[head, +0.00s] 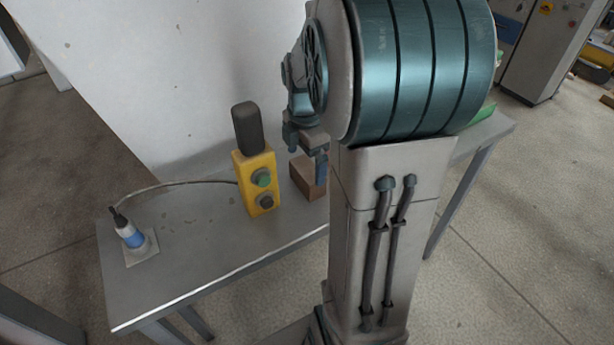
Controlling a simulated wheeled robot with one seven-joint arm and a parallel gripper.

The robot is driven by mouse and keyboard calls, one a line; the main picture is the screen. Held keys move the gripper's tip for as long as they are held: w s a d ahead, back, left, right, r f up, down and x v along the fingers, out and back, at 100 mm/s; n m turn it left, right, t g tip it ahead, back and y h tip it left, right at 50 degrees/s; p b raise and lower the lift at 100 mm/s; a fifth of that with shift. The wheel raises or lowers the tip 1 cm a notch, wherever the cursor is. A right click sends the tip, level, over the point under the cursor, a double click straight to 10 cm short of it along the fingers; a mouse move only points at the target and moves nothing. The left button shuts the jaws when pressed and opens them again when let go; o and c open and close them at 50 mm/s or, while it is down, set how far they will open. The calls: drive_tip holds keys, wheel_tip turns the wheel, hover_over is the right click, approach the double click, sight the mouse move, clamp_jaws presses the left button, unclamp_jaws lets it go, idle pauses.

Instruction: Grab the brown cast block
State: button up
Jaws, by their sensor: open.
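The brown cast block (307,182) sits on the grey metal table, right of the yellow control box. Its right part is hidden behind my arm column. My gripper (317,158) is at the block's upper right side, with one blue-grey finger showing in front of the block. The other finger is hard to make out. The gripper is open, and I cannot tell whether a finger touches the block.
A yellow control box (257,180) with a dark top stands close left of the block. A blue-and-white sensor (132,236) with a cable sits at the left end of the table (200,255). A pale panel (170,80) rises behind.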

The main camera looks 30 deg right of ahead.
sight(307, 169)
drive_tip(key=shift+s+d+f, duration=0.1)
drive_tip(key=shift+d+f, duration=0.05)
drive_tip(key=shift+f, duration=2.8)
drive_tip(key=c, duration=1)
drive_tip(key=shift+o, duration=0.2)
drive_tip(key=shift+r, duration=0.1)
